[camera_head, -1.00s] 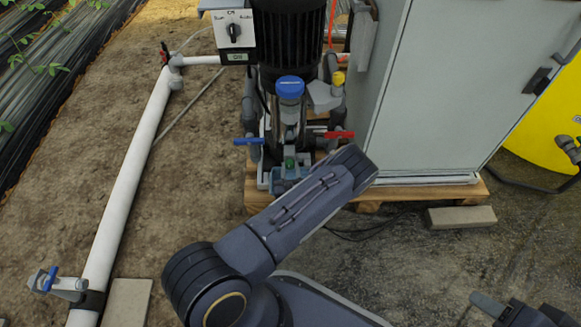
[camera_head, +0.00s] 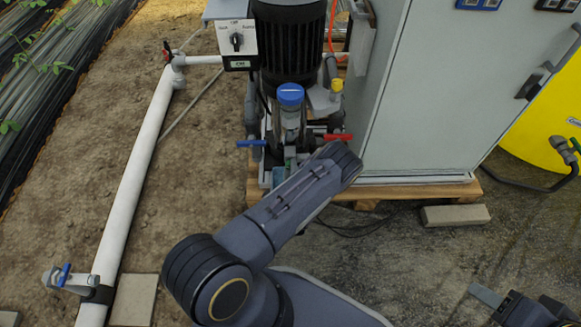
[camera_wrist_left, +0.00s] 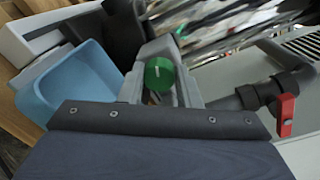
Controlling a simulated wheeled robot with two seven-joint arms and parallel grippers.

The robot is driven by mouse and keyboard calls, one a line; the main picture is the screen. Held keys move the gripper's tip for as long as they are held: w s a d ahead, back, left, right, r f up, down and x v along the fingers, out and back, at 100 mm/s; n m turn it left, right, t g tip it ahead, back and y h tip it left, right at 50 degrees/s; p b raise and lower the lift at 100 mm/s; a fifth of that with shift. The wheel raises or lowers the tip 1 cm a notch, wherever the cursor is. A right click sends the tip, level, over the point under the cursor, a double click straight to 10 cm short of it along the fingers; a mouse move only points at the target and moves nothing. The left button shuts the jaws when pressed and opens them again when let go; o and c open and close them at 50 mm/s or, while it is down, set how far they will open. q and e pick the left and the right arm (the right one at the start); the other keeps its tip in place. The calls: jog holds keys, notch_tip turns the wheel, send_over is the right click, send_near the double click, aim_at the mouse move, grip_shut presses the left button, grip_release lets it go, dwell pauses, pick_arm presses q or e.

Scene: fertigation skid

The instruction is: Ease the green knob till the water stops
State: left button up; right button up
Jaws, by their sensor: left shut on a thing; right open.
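The green knob (camera_wrist_left: 159,74) shows in the left wrist view, with a pale mark on its face. My left gripper (camera_wrist_left: 163,88) is shut on it, with grey fingers on either side. In the head view only a bit of green shows below the clear filter housing with the blue cap (camera_head: 290,95), and my left forearm hides most of the area and the fingers. My right gripper (camera_head: 488,296) is open and empty at the lower right. No water stream can be made out.
A light blue bin (camera_wrist_left: 80,82) is left of the knob. A red-handled valve (camera_wrist_left: 286,114) is at right and shows in the head view (camera_head: 337,137), across from a blue handle (camera_head: 251,143). A grey cabinet (camera_head: 430,100) stands on the pallet at right.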

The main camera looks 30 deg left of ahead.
pick_arm(q)
jog(key=shift+n+p, duration=0.65)
jog(key=shift+n, duration=1.55)
jog(key=o, duration=1)
jog(key=p+v, duration=0.2)
jog(key=v, duration=0.5)
jog(key=shift+s+d, duration=0.1)
jog(key=shift+s, duration=0.3)
jog(key=shift+f, duration=0.1)
